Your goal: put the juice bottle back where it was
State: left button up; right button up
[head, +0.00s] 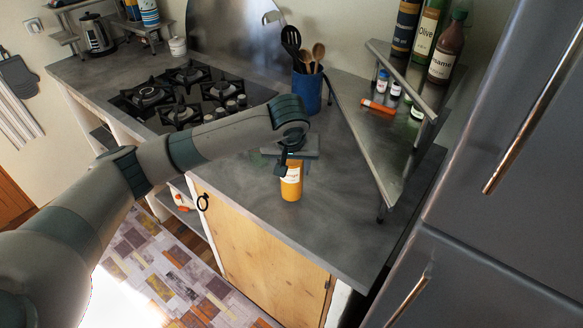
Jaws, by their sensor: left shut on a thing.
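The juice bottle (291,184) is orange with a white label. It is upright at the grey counter (335,225), near its front edge; I cannot tell whether its base touches the top. My left gripper (288,163) comes down from above and is shut on the upper part of the bottle, hiding its cap. My right gripper is not in view.
A blue utensil pot (307,92) stands behind the bottle. A metal corner shelf (385,165) with bottles and small jars is to the right. The gas hob (185,97) is at the left. A fridge (510,170) closes the right side. Counter around the bottle is clear.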

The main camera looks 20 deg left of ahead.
pick_arm(q)
jog(key=shift+f, duration=0.65)
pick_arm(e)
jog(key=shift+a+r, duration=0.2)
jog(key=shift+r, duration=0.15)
pick_arm(q)
jog(key=shift+f, duration=0.1)
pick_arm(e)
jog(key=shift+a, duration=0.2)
pick_arm(q)
jog(key=o, duration=1.5)
jog(key=shift+f, duration=0.1)
jog(key=shift+c, duration=0.2)
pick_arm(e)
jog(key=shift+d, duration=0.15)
